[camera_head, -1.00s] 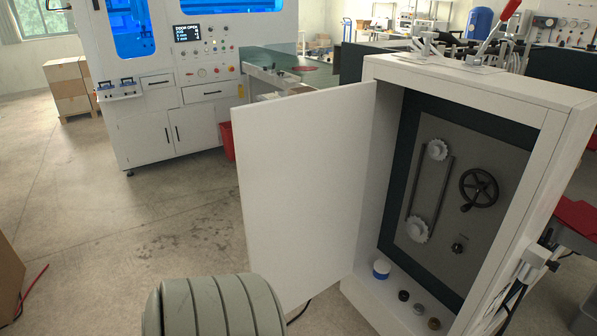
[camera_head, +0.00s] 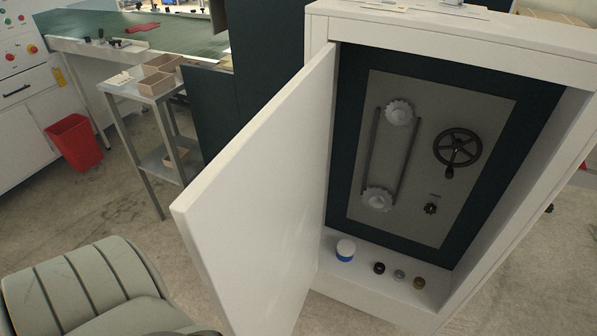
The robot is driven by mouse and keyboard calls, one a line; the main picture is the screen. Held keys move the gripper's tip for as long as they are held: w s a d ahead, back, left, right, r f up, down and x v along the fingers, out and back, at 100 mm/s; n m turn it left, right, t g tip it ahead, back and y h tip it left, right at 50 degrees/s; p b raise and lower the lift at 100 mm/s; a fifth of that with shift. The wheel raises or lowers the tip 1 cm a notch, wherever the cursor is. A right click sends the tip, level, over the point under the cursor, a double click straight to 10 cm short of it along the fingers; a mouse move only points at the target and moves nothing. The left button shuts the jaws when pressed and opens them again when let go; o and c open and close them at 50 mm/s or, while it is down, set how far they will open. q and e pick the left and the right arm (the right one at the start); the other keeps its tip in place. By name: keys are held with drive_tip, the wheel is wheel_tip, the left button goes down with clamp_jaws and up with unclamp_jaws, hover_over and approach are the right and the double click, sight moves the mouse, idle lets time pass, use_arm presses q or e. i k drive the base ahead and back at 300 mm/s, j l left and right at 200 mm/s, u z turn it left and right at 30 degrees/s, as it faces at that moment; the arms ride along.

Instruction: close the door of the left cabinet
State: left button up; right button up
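A white cabinet (camera_head: 440,50) stands at the right, and its white door (camera_head: 262,190) is swung wide open toward me, hinged on the cabinet's left side. Inside, a grey panel carries two sprockets with a chain, a black handwheel (camera_head: 457,148) and a small black knob (camera_head: 430,208). A blue and white round container (camera_head: 345,250) and several small round pieces stand on the cabinet floor. Neither of my grippers shows in this view.
A grey metal side table (camera_head: 150,90) with cardboard trays and a red bin (camera_head: 74,142) stand left of the door. A ribbed grey-green chair-like shape (camera_head: 90,285) fills the lower left. Bare concrete floor lies between it and the door.

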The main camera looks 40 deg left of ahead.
sight(249, 224)
drive_tip(key=j, duration=0.8)
drive_tip(key=k+j, duration=0.1)
drive_tip(key=j, duration=0.7)
